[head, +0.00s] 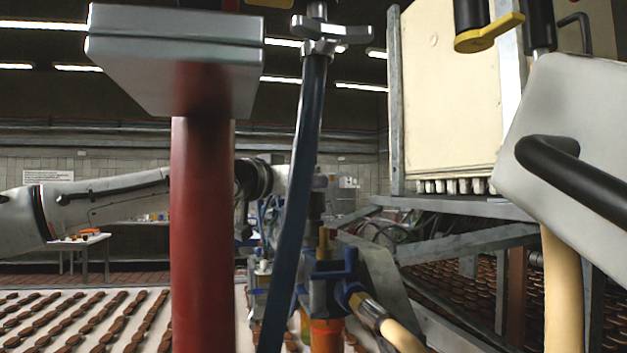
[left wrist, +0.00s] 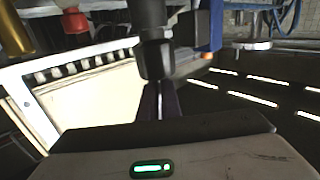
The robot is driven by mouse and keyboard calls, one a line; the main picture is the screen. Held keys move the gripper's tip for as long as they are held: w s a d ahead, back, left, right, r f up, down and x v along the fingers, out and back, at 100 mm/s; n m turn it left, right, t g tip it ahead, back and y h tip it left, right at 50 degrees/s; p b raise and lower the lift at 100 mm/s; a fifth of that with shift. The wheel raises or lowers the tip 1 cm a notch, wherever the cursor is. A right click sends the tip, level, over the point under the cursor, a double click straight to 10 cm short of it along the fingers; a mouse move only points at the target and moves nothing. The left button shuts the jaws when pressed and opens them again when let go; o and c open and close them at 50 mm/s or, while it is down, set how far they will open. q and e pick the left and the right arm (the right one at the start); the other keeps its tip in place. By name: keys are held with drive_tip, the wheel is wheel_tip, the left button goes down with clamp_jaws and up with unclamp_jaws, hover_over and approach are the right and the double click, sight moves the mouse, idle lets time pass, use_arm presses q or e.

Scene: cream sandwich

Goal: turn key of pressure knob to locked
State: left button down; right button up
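My left arm comes in from the left in the head view. My left gripper (head: 318,195) is small there, partly behind a blue upright bar. In the left wrist view, which looks upside down, its dark fingers (left wrist: 160,100) lie close together. I cannot tell if this part is the pressure knob, or if anything is between the fingers. No key can be made out. My right gripper is not in view.
A red post (head: 203,240) and the blue bar (head: 300,150) stand close in front. A blue valve fitting (head: 325,270) is low in the middle. A cream hopper (head: 445,100) is right, also in the wrist view (left wrist: 95,100). A yellow lever (head: 490,35) hangs upper right.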

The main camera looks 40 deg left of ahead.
use_arm(q)
drive_tip(key=shift+r+m+h, duration=0.1)
drive_tip(key=shift+m+h, duration=0.3)
drive_tip(key=shift+h, duration=0.2)
idle(0.3)
drive_tip(key=c, duration=2)
unclamp_jaws()
drive_tip(key=shift+s, duration=0.1)
drive_tip(key=s, duration=0.3)
drive_tip(key=s+b, duration=0.1)
drive_tip(key=s, duration=0.2)
drive_tip(key=s+a, duration=0.1)
drive_tip(key=s, duration=0.3)
drive_tip(key=shift+a, duration=0.1)
